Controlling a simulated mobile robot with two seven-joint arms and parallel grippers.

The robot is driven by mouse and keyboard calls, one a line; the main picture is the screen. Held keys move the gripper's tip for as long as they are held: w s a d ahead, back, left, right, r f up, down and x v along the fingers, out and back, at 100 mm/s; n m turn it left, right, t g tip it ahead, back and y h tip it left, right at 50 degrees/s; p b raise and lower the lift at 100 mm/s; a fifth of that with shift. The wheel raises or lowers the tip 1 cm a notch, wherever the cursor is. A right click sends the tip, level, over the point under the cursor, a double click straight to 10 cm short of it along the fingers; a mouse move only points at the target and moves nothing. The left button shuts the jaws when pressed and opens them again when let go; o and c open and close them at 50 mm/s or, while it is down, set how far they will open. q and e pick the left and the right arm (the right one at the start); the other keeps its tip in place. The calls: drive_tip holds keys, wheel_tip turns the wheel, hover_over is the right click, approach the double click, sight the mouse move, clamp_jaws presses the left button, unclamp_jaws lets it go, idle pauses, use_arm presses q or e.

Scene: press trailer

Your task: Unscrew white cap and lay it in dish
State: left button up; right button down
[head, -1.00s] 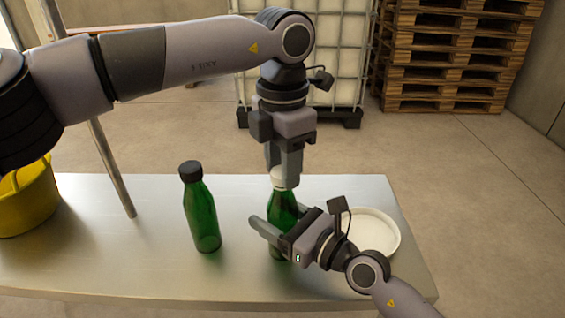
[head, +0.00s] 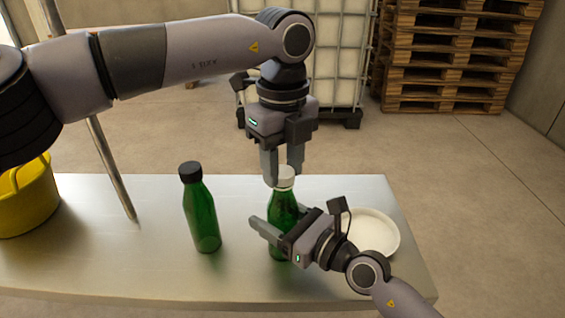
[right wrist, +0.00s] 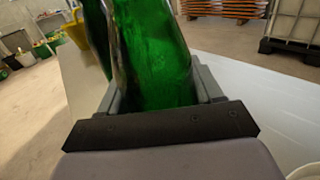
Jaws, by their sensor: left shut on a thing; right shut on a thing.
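A green bottle with a white cap (head: 285,178) stands upright on the metal table. My left gripper (head: 282,176) points down from above and is shut on the white cap, which sits at the top of the bottle neck. My right gripper (head: 268,238) is shut around the body of the white-capped green bottle (head: 282,212); the bottle also fills the middle of the right wrist view (right wrist: 150,55), between the fingers. The white dish (head: 372,232) lies on the table to the right, partly behind my right gripper, and its visible part is empty.
A second green bottle with a black cap (head: 200,208) stands to the left on the metal table (head: 130,262). A yellow bucket (head: 28,200) is at the far left. A metal pole rises near the table's left part. Pallets (head: 450,55) and a caged tank (head: 340,65) stand behind.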

sight(283, 171)
use_arm(q)
drive_tip(key=n, duration=0.6)
drive_tip(key=shift+r, duration=0.15)
idle(0.4)
drive_tip(key=shift+r, duration=1)
drive_tip(key=shift+r, duration=2)
use_arm(e)
drive_tip(key=shift+c, duration=0.6)
unclamp_jaws()
